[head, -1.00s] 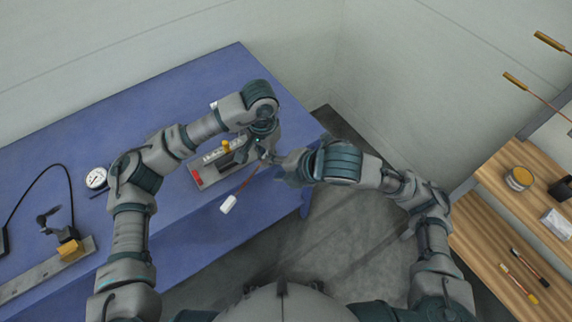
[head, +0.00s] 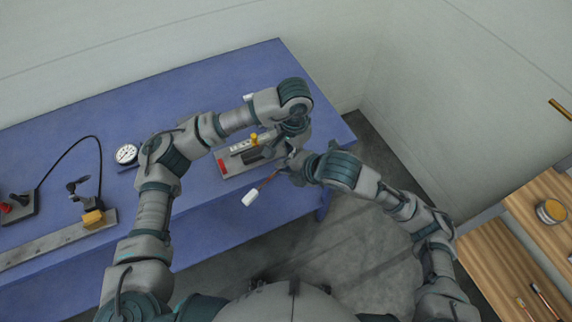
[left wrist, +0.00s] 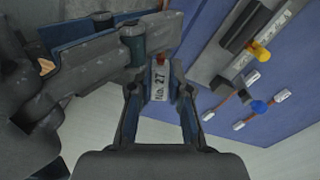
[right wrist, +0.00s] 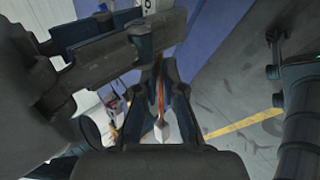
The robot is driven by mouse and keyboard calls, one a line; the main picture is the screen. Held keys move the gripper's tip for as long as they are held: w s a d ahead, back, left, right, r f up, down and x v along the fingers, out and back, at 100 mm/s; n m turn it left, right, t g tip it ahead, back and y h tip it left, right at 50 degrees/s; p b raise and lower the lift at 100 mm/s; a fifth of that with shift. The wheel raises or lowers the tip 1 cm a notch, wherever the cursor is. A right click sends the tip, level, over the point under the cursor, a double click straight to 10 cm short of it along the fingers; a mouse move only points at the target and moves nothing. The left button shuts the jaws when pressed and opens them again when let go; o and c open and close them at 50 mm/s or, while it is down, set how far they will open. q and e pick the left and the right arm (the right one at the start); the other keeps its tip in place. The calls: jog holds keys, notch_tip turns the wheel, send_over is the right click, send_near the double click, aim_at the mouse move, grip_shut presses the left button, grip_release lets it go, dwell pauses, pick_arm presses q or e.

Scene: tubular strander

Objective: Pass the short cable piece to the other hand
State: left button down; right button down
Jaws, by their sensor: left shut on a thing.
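The short cable piece (head: 268,180) is reddish brown with white end tags. One tag (head: 250,198) sticks out free at lower left in the head view. My left gripper (head: 293,128) is shut at the other end; its wrist view shows a tag marked "No. 27" (left wrist: 159,82) between the fingers. My right gripper (head: 297,163) is just below the left one. In the right wrist view the cable (right wrist: 160,92) runs between its fingers, which are close together; whether they grip it is unclear. The two grippers nearly meet and hide the cable's upper part.
A grey fixture (head: 232,170) with red and yellow parts lies on the blue bench (head: 225,85) under the left gripper. Short tagged cables (left wrist: 243,93) lie beside it. A dial gauge (head: 126,154) is further left. A wooden table (head: 505,265) stands at right.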

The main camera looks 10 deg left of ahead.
pick_arm(q)
jog(key=c, duration=1)
grip_release()
